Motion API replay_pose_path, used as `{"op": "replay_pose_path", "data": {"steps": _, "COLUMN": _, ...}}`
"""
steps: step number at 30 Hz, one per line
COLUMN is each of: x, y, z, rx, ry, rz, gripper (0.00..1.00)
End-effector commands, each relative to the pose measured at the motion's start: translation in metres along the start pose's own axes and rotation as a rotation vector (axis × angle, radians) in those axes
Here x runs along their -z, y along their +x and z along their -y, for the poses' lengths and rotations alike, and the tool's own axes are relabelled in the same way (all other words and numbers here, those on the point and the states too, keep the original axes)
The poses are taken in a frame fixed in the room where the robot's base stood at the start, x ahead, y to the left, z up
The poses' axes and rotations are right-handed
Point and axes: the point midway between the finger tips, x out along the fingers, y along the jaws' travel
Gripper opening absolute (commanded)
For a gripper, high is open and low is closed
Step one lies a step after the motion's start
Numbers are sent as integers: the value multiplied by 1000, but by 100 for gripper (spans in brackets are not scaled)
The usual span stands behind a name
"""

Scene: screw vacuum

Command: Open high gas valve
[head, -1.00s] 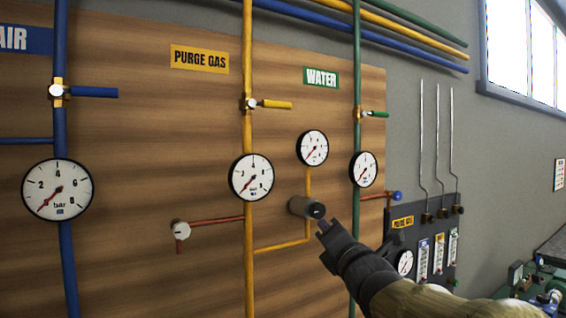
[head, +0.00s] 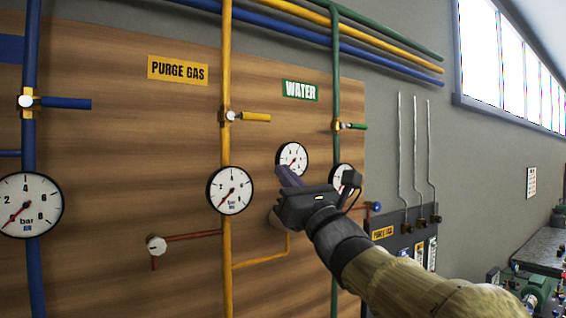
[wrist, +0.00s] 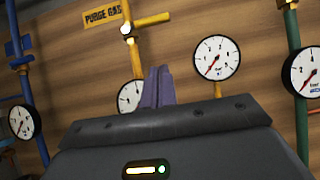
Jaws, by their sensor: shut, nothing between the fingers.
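The gas valve with a yellow handle (head: 255,117) sits high on the vertical yellow pipe, below the PURGE GAS sign (head: 178,70). Its handle lies level, pointing right, across the pipe. In the wrist view the yellow handle (wrist: 154,20) shows at the top, left of centre. My gripper (head: 284,174) is in front of the board, below and to the right of this handle and apart from it. The purple fingers (wrist: 158,86) are closed together and empty.
A blue-handled valve (head: 66,103) and a green-handled valve (head: 352,126) stand on the neighbouring pipes. The purge gas gauge (head: 230,190) is left of my gripper. The board between the yellow and green handles is clear.

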Motion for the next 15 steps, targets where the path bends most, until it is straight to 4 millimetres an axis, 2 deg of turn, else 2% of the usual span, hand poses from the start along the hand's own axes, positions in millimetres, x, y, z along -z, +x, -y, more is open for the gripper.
{"op": "replay_pose_path", "data": {"steps": 3, "x": -2, "y": 20, "z": -4, "rx": -8, "ry": 4, "rz": -2, "gripper": 0}}
{"op": "replay_pose_path", "data": {"steps": 15, "x": -3, "y": 69, "z": 1, "rx": 1, "ry": -1, "rz": -3, "gripper": 0}}
